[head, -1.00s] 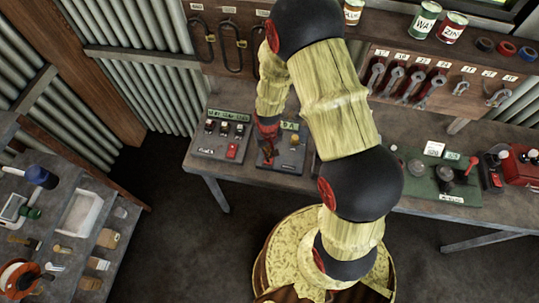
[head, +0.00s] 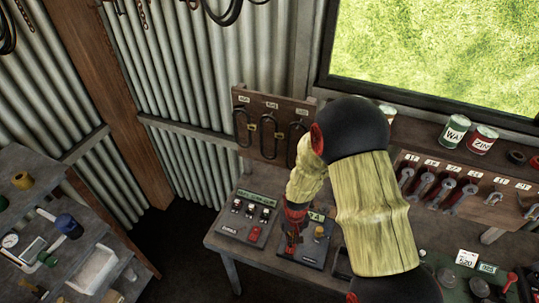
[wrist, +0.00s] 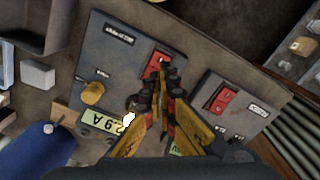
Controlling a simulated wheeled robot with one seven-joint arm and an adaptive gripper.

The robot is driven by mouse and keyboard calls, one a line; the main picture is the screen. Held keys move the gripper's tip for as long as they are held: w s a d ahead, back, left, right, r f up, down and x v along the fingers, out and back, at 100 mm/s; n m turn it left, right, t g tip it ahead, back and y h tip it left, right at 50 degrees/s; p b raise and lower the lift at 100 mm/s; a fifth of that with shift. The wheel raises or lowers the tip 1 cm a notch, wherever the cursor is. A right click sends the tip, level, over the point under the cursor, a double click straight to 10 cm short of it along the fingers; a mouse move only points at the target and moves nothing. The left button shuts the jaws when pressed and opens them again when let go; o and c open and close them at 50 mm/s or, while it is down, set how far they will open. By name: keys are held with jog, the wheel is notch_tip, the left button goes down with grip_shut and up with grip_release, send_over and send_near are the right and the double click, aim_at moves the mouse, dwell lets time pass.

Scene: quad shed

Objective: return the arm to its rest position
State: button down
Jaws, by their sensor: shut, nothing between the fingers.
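My arm (head: 375,215) reaches from the lower right of the head view, bent over the workbench. My gripper (head: 293,232) points down over a dark control panel (head: 310,254) with a yellow knob (head: 318,232). In the wrist view the gripper (wrist: 166,75) is shut and empty, its tips in front of that panel's red switch (wrist: 160,62). I cannot tell whether the tips touch the switch. The panel's display (wrist: 102,121) reads about 2.9 A, partly covered by a finger.
A second panel with a red switch (wrist: 222,98) lies beside it, also in the head view (head: 247,217). Shackles hang on a board (head: 270,108) behind. A cluttered shelf (head: 50,250) is at left; dark floor lies between.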

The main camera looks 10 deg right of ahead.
jog(key=s+r+t+b, duration=0.5)
jog(key=s+r+b, duration=1.1)
jog(key=b, duration=0.8)
jog(key=shift+a+r+n+t, duration=0.3)
jog(key=shift+a+r+n, duration=0.1)
jog(key=shift+r, duration=0.25)
